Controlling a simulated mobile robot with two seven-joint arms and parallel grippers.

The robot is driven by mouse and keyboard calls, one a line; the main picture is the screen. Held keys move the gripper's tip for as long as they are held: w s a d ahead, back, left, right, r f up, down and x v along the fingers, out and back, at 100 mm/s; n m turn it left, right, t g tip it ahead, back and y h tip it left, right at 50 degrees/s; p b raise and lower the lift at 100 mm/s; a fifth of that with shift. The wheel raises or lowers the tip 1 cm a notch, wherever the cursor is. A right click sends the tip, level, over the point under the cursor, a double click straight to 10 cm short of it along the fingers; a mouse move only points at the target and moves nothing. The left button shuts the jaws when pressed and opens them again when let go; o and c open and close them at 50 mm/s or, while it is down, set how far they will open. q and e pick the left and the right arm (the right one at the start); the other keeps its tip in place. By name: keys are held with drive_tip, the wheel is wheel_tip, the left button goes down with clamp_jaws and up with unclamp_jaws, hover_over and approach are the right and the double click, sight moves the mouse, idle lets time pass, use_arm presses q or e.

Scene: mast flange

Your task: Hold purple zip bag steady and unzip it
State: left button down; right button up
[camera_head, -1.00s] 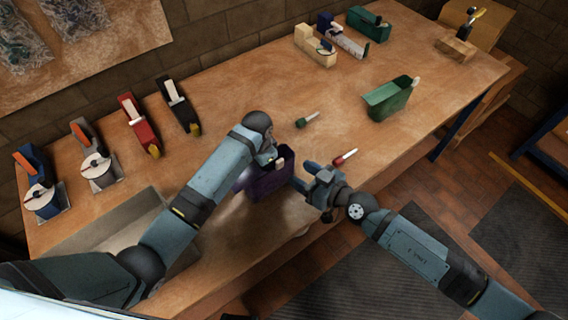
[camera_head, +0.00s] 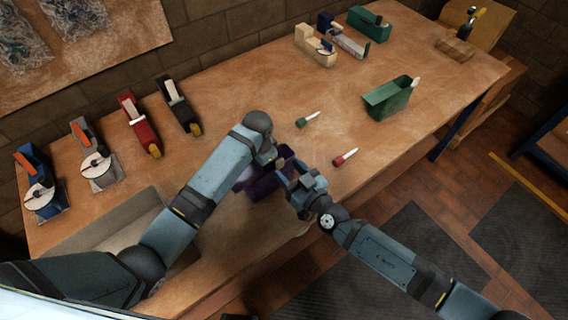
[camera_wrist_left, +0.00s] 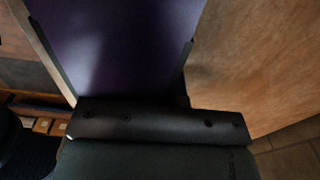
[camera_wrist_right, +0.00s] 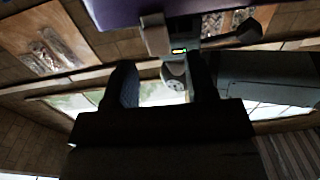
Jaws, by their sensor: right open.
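The purple zip bag (camera_head: 262,188) stands near the table's front edge, partly hidden by both arms. A small tan piece (camera_head: 281,162) shows at its top; a tan block (camera_wrist_right: 155,38), apparently the same piece, shows beyond the right fingers in the right wrist view. My left gripper (camera_wrist_left: 118,48) has its fingers along both sides of the purple bag, which fills the space between them. My right gripper (camera_head: 291,174) is open at the bag's right side. In the right wrist view its fingers (camera_wrist_right: 162,85) are apart, with the purple bag (camera_wrist_right: 125,12) above and beyond them.
Two markers, green-capped (camera_head: 307,119) and red-capped (camera_head: 345,157), lie behind and right of the bag. A green open holder (camera_head: 388,98) stands further right. Several tape dispensers line the left and back edges. A grey tray (camera_head: 110,235) is under my left arm.

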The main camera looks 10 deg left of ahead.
drive_tip(key=shift+x, duration=1.25)
clamp_jaws()
drive_tip(key=s+a, duration=0.5)
drive_tip(key=shift+s+a, duration=0.2)
drive_tip(key=shift+s, duration=0.1)
unclamp_jaws()
drive_tip(key=shift+d, duration=0.1)
